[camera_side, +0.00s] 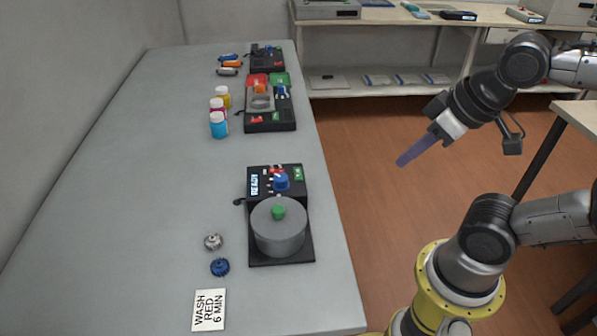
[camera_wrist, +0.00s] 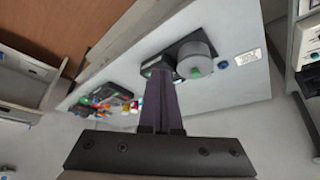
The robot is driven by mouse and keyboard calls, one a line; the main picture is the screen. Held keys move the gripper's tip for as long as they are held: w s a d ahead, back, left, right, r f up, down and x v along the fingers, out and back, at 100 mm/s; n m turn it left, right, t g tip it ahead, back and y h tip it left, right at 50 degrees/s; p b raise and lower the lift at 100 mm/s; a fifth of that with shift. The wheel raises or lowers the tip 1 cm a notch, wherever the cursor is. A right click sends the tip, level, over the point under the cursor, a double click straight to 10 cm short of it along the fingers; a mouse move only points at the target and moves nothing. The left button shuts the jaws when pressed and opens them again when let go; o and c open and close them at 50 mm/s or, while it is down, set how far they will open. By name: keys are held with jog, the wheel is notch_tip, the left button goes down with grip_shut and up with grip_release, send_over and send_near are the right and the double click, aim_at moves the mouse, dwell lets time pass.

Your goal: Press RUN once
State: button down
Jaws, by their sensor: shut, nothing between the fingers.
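The nearest black machine (camera_side: 306,240) stands on the grey table with a lit display reading READY (camera_side: 254,184). A small green patch (camera_side: 298,173) at the right of its panel may be the RUN button; its lettering is too small to read. A blue knob (camera_side: 281,182) sits on the panel, and a grey lidded pot (camera_side: 278,232) with a green top knob sits in front. My gripper (camera_side: 401,162) is shut and empty, in the air right of the table, apart from the machine. In the wrist view my gripper (camera_wrist: 160,83) overlaps the machine's panel, which is partly hidden.
A blue gear (camera_side: 220,267), a grey gear (camera_side: 213,242) and a card (camera_side: 209,310) reading WASH RED 6 MIN lie left of the machine. Farther back are small bottles (camera_side: 218,124), a second machine (camera_side: 270,122) and a third (camera_side: 267,58). The table's left side is clear.

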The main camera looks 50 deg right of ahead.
jog(key=shift+w, duration=0.1)
dwell(0.3)
jog(key=w+r+n+t, duration=0.3)
jog(key=w+r, duration=0.1)
jog(key=w, duration=0.2)
jog(key=n, duration=0.5)
send_over(302, 177)
notch_tip(302, 177, down, 11)
jog(key=shift+w+d+f+t, duration=0.1)
jog(key=shift+w+d+t, duration=0.2)
jog(key=shift+d, duration=0.1)
jog(key=shift+f, duration=4.4)
jog(key=shift+f, duration=0.15)
